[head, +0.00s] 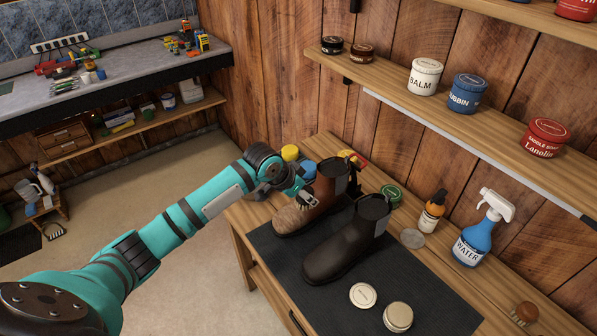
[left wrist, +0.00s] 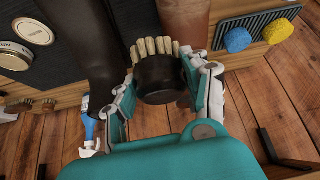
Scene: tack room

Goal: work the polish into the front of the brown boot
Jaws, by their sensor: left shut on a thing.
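The brown boot (head: 290,219) stands upright on a dark mat (head: 430,290), its toe looking lighter and duller than its shaft. A darker boot (head: 340,248) stands beside it on the right. My left gripper (head: 305,196) is over the front of the brown boot, shut on a brush with a round dark handle (left wrist: 160,78) and pale bristles (left wrist: 153,47). The bristles are at the boot's front; I cannot tell whether they touch. The brown boot also shows in the left wrist view (left wrist: 184,22). My right gripper is not in view.
A round tin (head: 398,317) and a pale disc (head: 363,295) lie at the mat's front. A spray bottle (head: 474,240), a pump bottle (head: 432,213) and a green tin (head: 391,194) stand along the wall. A shelf (head: 460,115) with tins overhangs the bench.

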